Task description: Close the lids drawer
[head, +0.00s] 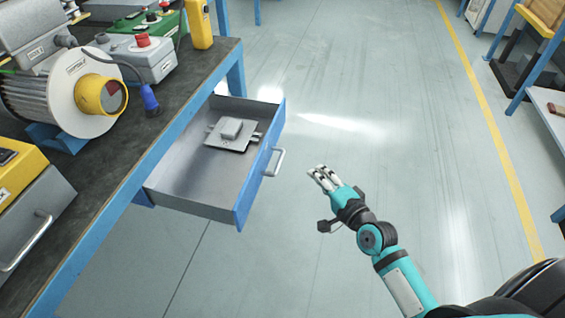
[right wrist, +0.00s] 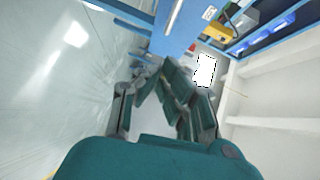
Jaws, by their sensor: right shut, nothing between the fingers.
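The drawer (head: 190,196) stands pulled out under the bench at the left in the head view. It has grey walls, a blue front panel (head: 259,168) and a silver bar handle (head: 275,161). Grey metal parts (head: 231,132) lie inside it towards the far end. My right gripper (head: 318,172) is to the right of the handle, apart from it, with its fingers shut and empty. In the right wrist view the right gripper (right wrist: 165,75) also shows, with a blue surface beyond it. My left gripper is in neither view.
The bench top (head: 160,110) carries a blower motor (head: 75,105), a grey box with a red button (head: 143,58) and a yellow device (head: 200,25). Another handled unit (head: 35,225) is at the lower left. Open floor (head: 380,120) lies right of the drawer.

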